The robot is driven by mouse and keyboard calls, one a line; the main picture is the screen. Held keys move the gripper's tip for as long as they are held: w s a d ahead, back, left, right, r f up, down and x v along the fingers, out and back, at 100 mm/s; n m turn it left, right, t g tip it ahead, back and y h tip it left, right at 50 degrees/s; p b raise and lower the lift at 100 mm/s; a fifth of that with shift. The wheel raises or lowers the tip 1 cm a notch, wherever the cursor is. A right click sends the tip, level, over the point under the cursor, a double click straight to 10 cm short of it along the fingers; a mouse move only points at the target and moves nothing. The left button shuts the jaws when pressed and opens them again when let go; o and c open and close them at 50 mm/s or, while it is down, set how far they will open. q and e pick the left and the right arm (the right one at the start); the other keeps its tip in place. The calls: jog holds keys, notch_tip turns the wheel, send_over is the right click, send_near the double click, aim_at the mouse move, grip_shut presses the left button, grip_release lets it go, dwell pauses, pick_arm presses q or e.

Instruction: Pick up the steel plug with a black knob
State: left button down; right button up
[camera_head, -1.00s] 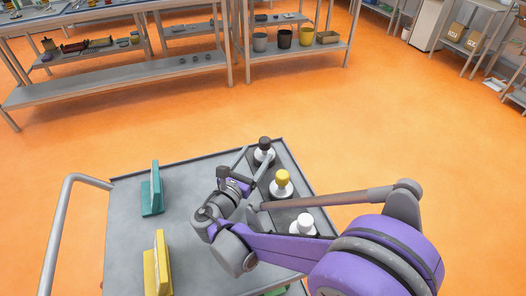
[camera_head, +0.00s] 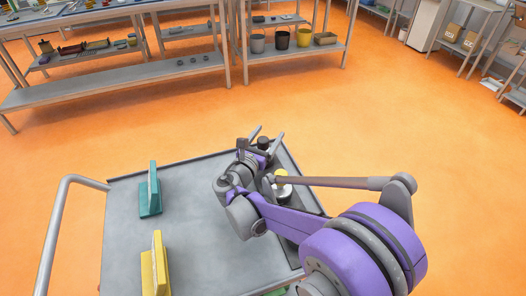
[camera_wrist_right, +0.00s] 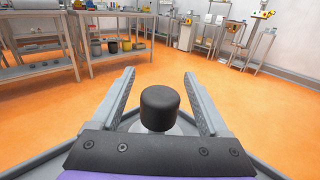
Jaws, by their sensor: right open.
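The steel plug with a black knob (camera_head: 264,142) stands at the far right corner of the grey cart. In the right wrist view its black knob (camera_wrist_right: 159,108) shows upright between the two fingers, with a gap on each side; a bit of pale steel shows below it and the rest is hidden. My right gripper (camera_head: 267,133) is open and empty, its fingers spread at the black knob. It also shows in the right wrist view (camera_wrist_right: 159,75). My left gripper is not in view.
A teal block (camera_head: 150,192) and a yellow block (camera_head: 157,265) stand on the left side. The cart's middle is clear.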

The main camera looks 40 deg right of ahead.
grip_shut()
dwell(0.4)
